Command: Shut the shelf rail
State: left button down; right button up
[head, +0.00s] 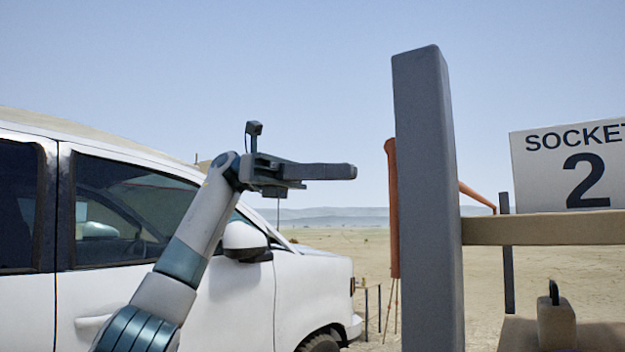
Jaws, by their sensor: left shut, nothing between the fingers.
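My left gripper (342,172) is raised in front of the white car, pointing right. Its fingers are together and hold nothing. It is apart from the shelf's grey upright post (428,200) in the picture, with a gap to the post's left. An orange bar (393,215) hangs upright along the post's left side, partly hidden by it. Another orange piece (477,197) slants down to the right behind the post. I cannot tell which part is the rail or whether it is open. My right gripper is not in view.
A tan shelf board (540,230) runs right from the post, with a white "SOCKET 2" sign (570,165) above it. A tan block with a dark loop (556,322) sits below. The white car (235,300) fills the left. Open sand lies behind.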

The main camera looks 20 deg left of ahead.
pick_arm(q)
jog(key=v, duration=0.4)
jog(key=shift+a, duration=0.2)
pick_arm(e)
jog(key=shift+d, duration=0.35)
pick_arm(q)
jog(key=shift+f, duration=0.1)
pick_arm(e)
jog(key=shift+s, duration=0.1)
